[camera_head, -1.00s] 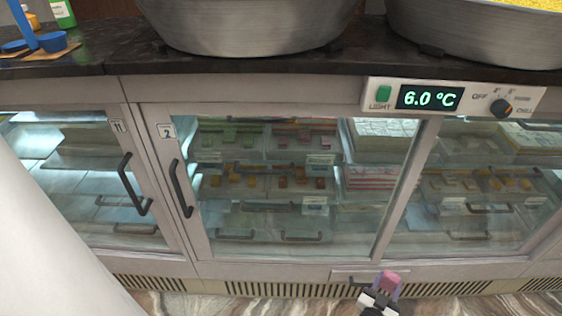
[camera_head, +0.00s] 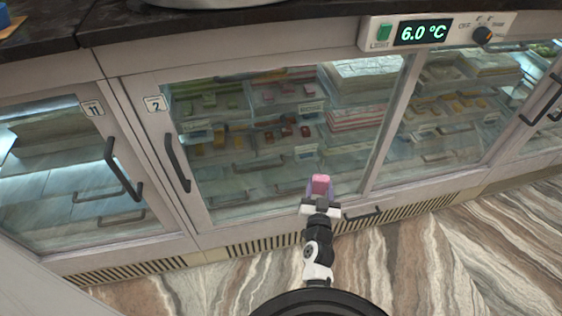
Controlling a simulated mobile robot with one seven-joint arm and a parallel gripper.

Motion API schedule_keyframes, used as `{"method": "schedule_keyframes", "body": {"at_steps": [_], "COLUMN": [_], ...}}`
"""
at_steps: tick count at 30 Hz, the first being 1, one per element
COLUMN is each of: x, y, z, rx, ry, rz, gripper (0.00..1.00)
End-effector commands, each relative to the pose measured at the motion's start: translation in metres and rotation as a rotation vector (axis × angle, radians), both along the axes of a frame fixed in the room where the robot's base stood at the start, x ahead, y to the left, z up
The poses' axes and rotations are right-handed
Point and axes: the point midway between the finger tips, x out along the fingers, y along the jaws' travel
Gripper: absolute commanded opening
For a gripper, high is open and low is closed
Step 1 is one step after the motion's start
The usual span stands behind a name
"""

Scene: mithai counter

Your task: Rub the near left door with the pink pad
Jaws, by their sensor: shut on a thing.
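My gripper (camera_head: 320,194) is shut on the pink pad (camera_head: 321,183), which points up and away from me. It is in front of the lower right part of the glass door marked 2 (camera_head: 235,150). I cannot tell whether the pad touches the glass. That door has a black upright handle (camera_head: 177,163) on its left side. Another glass door, marked 11 (camera_head: 60,190), is to its left, with a black handle (camera_head: 122,168) on its right side. The pictures do not settle which one is the near left door.
A control panel (camera_head: 437,30) reading 6.0 °C is above the doors, under the dark counter top (camera_head: 110,25). A low black pull (camera_head: 362,214) is right of my gripper, near the vent strip (camera_head: 410,210). The striped marble floor (camera_head: 470,255) is clear at right.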

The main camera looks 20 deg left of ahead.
Motion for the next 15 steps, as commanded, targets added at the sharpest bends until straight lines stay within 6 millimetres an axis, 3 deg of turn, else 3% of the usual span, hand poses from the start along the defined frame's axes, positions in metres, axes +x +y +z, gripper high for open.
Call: {"method": "schedule_keyframes", "body": {"at_steps": [1,6,10,15], "x": [-0.005,-0.027,-0.042,-0.049], "y": [0.017,0.060,0.079,0.088], "z": [0.027,0.090,0.119,0.133], "rx": [0.018,0.051,0.060,0.062], "ry": [-0.006,-0.001,0.005,0.010], "rz": [0.056,0.213,0.289,0.327], "gripper": [0.08,0.08,0.08,0.08]}}
